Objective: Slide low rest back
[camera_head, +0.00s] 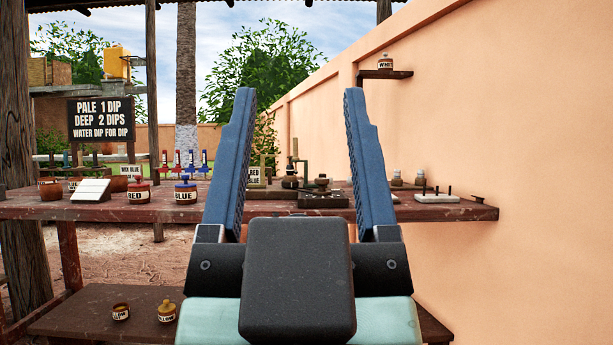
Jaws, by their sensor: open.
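My gripper (299,95) fills the middle of the view, with its two blue fingers upright, wide apart and empty. It stands in front of the wooden bench (470,211) and hides part of it. I cannot tell for sure which thing is the low rest. A low dark block (322,200) lies on the bench, seen between the fingers, with a dark knobbed piece on or behind it. A pale slab with dark pegs (437,198) lies right of the fingers. Neither is touched by my gripper.
Jars marked RED (138,191) and BLUE (185,191) stand at the left beside a tilted white panel (91,190). Several coloured upright tools stand behind them. A lower shelf (85,312) holds two small jars. A peach wall (540,130) bounds the right.

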